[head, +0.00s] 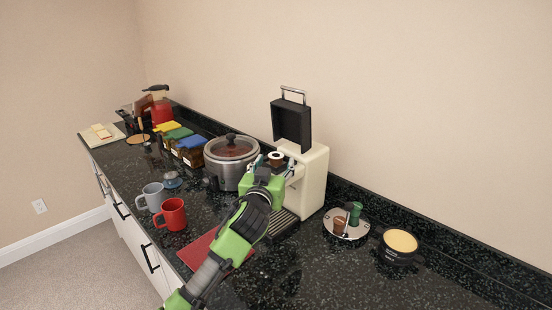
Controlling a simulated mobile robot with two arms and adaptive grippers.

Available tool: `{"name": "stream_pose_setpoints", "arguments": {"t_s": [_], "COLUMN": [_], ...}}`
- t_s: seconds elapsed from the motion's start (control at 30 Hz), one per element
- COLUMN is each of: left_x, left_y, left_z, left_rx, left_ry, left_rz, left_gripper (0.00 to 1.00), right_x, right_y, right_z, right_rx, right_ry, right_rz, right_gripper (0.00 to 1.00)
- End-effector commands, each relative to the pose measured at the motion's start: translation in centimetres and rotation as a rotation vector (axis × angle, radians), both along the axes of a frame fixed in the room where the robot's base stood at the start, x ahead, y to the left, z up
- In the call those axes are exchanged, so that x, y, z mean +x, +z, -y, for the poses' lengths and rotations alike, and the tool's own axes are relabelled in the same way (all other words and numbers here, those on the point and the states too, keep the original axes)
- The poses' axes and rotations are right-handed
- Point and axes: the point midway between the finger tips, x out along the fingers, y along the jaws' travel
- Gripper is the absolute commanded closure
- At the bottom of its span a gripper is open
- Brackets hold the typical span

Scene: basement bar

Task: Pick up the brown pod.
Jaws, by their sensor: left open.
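A small brown pod (340,226) stands on a round silver tray (336,215) to the right of the cream coffee machine (314,180). A green pod (355,212) is beside it on the same tray. My left gripper (275,162) is open at the front of the coffee machine, well to the left of and apart from the brown pod on the tray. A small round thing (277,157) with a pale ring and dark middle shows between or behind its fingers; I cannot tell if it is part of the machine. My right gripper is not in view.
The machine's black lid (291,124) stands open. A dark tub (399,248) with a yellow top is right of the tray. A slow cooker (230,158), red mug (172,214), grey mug (152,196) and red mat (211,250) are to the left. The front right counter is clear.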

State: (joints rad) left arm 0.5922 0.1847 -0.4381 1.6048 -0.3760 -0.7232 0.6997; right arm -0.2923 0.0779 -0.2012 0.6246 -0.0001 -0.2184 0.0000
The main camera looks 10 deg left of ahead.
Motion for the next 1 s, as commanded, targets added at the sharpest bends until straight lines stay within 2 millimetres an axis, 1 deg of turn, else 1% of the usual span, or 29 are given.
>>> {"name": "stream_pose_setpoints", "arguments": {"t_s": [0.03,0.2,0.33,0.5,0.7,0.73,0.83,1.0], "left_x": [0.5,2.7,4.0,4.7,4.7,4.7,4.7,4.7], "left_y": [0.4,0.5,0.2,0.1,0.0,0.0,0.0,0.0], "left_z": [-0.2,-0.6,-0.5,-0.5,-0.5,-0.5,-0.5,-0.5], "left_rx": [0.002,0.004,0.001,0.001,0.001,0.001,0.001,0.001], "left_ry": [0.002,0.002,0.000,0.000,0.000,0.000,0.000,0.000], "left_rz": [0.000,-0.001,0.000,0.001,0.001,0.001,0.000,0.000], "left_gripper": [0.47,0.47,0.47,0.47,0.47,0.52,0.77,0.77], "right_x": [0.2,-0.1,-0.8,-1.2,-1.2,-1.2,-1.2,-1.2], "right_y": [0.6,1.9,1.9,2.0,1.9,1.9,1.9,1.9], "right_z": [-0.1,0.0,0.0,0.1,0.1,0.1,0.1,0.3], "right_rx": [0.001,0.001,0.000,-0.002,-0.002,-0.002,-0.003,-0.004], "right_ry": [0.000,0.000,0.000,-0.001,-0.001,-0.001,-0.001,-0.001], "right_rz": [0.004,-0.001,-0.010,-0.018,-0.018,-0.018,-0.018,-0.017], "right_gripper": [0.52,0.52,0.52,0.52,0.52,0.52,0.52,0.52]}}
